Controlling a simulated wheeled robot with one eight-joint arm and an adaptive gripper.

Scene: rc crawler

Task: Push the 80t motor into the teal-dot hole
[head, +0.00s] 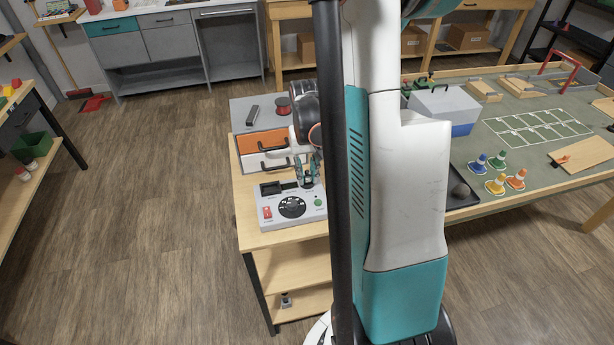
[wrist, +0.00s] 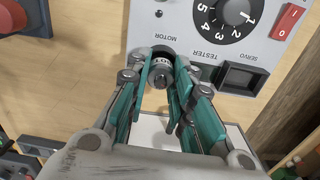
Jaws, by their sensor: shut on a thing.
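In the wrist view my gripper (wrist: 168,85) has its teal fingers closed around a dark cylindrical motor (wrist: 163,61) with a pale label. The label is upside down and too small to read surely as 80t. The motor is at the edge of the grey tester (wrist: 180,28), beside the word MOTOR. Whether it sits in a socket or just above it I cannot tell. In the head view my gripper (head: 308,174) is low over the back of the tester (head: 288,217). I cannot make out a teal-dot hole in either view.
An orange-and-white drawer cabinet (head: 262,122) stands right behind the tester. On the tester are a black dial (head: 292,207) and a red switch (head: 267,212). To the right, a table holds a grey-and-blue box (head: 447,108) and several cones.

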